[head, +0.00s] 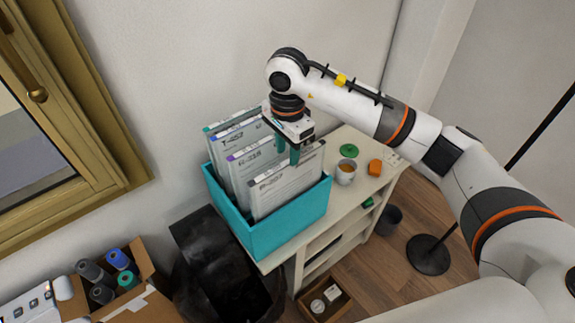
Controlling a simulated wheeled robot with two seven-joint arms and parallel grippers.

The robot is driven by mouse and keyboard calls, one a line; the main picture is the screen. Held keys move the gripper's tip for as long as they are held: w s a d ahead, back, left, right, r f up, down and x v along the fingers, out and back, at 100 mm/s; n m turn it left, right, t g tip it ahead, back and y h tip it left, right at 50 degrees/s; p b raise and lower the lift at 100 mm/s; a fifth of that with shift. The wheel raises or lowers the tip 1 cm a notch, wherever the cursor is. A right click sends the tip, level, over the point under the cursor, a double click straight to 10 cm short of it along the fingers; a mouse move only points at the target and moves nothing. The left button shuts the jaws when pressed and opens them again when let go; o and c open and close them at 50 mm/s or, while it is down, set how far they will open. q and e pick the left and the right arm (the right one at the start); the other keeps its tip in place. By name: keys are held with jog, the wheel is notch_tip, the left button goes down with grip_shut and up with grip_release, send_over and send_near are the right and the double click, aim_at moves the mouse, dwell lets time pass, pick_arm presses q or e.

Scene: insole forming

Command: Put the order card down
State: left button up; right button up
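A teal box (292,231) on the small cabinet holds several upright order cards. The front card, marked P-207 (285,190), stands in front of one marked R-318 (236,166), with T-452 (228,139) further back. My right gripper (288,155) points down over the box at the top edge of the P-207 card. One teal finger overlaps that card's face, and the other shows just behind its top edge. Whether the fingers press on the card is too small to tell. My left gripper is not in view.
On the cabinet top (352,205), right of the box, are a cup (346,173), a green item (348,150) and an orange block (375,167). A black bin (215,270) and a carton of rolls (140,296) stand at lower left. The wall is close behind.

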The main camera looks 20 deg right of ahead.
notch_tip(320, 180, up, 6)
jog(key=shift+r+b, duration=0.1)
jog(key=shift+b, duration=0.65)
jog(key=shift+r, duration=0.4)
